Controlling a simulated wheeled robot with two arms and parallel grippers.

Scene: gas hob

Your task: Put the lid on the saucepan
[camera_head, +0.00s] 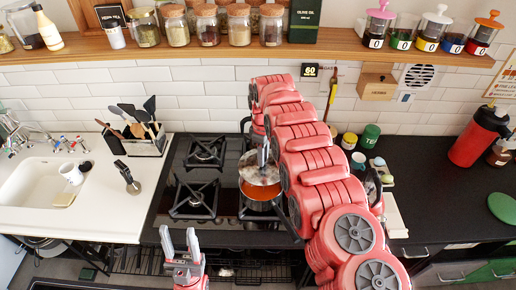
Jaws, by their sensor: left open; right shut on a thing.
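The saucepan (259,204) is orange-red and stands on the hob's front right burner. The lid (256,174) looks like clear glass and is over the back part of the saucepan, leaving its front part uncovered. I cannot tell whether the lid touches the rim. My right gripper (264,156) is shut on the lid from above, and its arm hides part of the saucepan's right side. My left gripper (180,243) is open and empty in front of the hob, near the counter's front edge, its fingers pointing up.
The black hob (165,211) has bare grates (194,199) on its left side. A utensil holder (148,140) and a white sink (38,185) are on the left. A red flask (474,140) stands on the right. A wooden shelf (180,45) with jars runs above.

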